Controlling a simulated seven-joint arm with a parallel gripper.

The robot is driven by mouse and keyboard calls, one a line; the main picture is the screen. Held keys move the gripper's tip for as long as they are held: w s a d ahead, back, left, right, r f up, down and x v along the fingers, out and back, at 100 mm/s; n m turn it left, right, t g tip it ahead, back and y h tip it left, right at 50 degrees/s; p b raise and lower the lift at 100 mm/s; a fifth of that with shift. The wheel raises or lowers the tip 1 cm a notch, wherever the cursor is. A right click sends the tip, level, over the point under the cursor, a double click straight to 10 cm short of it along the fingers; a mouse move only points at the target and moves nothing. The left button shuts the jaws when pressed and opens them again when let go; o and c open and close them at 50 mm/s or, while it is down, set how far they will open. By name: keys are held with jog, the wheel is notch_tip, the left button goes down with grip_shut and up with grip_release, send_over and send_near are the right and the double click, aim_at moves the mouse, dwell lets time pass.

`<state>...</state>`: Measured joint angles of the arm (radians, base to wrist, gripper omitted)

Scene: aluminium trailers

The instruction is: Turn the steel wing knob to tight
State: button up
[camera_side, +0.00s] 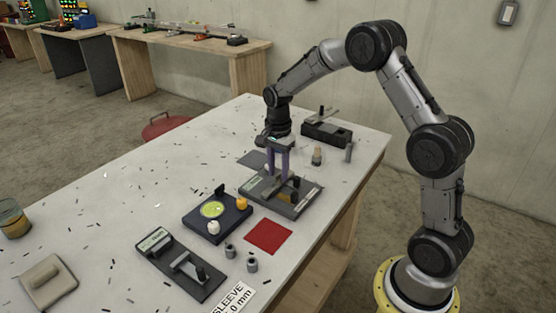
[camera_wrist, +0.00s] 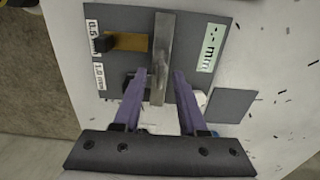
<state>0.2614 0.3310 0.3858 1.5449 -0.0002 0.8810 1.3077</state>
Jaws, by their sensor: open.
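My gripper (camera_side: 277,175) points down over a dark grey gauge plate (camera_side: 304,206), its two purple fingers apart. In the wrist view my gripper (camera_wrist: 160,73) has a flat steel bar (camera_wrist: 164,35) running between its fingertips, with a gap on both sides. I cannot tell whether this bar is the steel wing knob's wing. The plate (camera_wrist: 195,20) also carries a brass strip (camera_wrist: 130,42) with a black block (camera_wrist: 104,43), labels reading 0.5 mm and 1.0 mm, and a pale display (camera_wrist: 211,47). The parts under the fingers are partly hidden.
A dark blue panel (camera_side: 232,222) with a yellow-green disc and a dark lever board (camera_side: 190,280) lie to the left. A red square (camera_side: 268,236) and small grey cylinders (camera_side: 252,265) are near the front edge. A black box (camera_side: 326,134) stands behind.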

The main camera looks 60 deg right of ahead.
notch_tip(320, 180, up, 14)
dwell(0.5)
jog(key=shift+f, duration=0.1)
notch_tip(320, 180, up, 7)
jog(key=t, duration=0.2)
send_over(277, 175)
jog(key=s+a, duration=0.3)
jog(key=s+a+r+n+t, duration=0.1)
jog(key=s+a+r+n, duration=0.35)
jog(key=s, duration=0.45)
jog(key=s+a+f+n+t, duration=0.2)
jog(key=s+a+f+n, duration=0.1)
jog(key=s+f+n, duration=0.6)
jog(key=shift+s+a+f+n+t, duration=0.15)
jog(key=shift+s+a+n+t, duration=0.15)
jog(key=shift+s+n, duration=2.25)
